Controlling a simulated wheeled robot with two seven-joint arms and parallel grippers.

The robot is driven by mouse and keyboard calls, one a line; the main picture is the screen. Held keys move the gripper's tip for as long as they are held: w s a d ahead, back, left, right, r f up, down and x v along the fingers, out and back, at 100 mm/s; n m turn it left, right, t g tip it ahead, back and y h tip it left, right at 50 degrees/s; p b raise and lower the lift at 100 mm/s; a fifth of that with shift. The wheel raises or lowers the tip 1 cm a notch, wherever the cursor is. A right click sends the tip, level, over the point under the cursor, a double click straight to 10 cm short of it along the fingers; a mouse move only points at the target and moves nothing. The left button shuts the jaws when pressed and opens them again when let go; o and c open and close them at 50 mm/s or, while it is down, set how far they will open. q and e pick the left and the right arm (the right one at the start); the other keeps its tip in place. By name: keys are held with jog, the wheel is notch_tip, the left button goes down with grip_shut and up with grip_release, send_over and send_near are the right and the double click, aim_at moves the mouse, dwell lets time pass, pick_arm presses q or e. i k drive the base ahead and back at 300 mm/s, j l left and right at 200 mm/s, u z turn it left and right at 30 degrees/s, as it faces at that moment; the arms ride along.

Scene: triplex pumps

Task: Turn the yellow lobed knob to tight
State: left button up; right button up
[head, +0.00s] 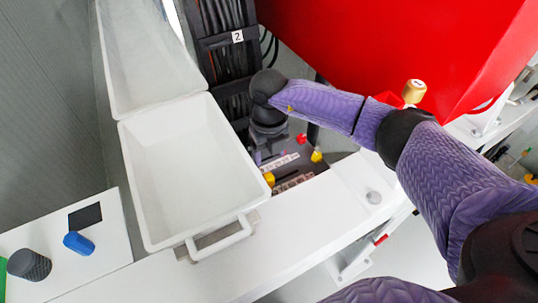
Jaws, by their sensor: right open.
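My right arm reaches in from the right and bends down over a recessed panel. My right gripper (262,156) points down at the left part of this panel; it is small and dark here, with its jaws open and nothing seen between them. A small yellow piece (269,179) shows just below the gripper, by the white tray's edge. Another yellow piece (317,156) stands to the right of the gripper. Both are too small to tell which is the lobed knob or how it is turned. My left gripper is out of view.
A white tray (243,228) with a handle borders the panel on the left. Dark cable ducting marked 2 (237,37) rises behind. A large red housing (400,40) fills the upper right. A small red part (301,138) stands on the panel close to the gripper.

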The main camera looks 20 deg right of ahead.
aim_at(317, 157)
jog(key=k+l, duration=0.1)
jog(key=k, duration=0.9)
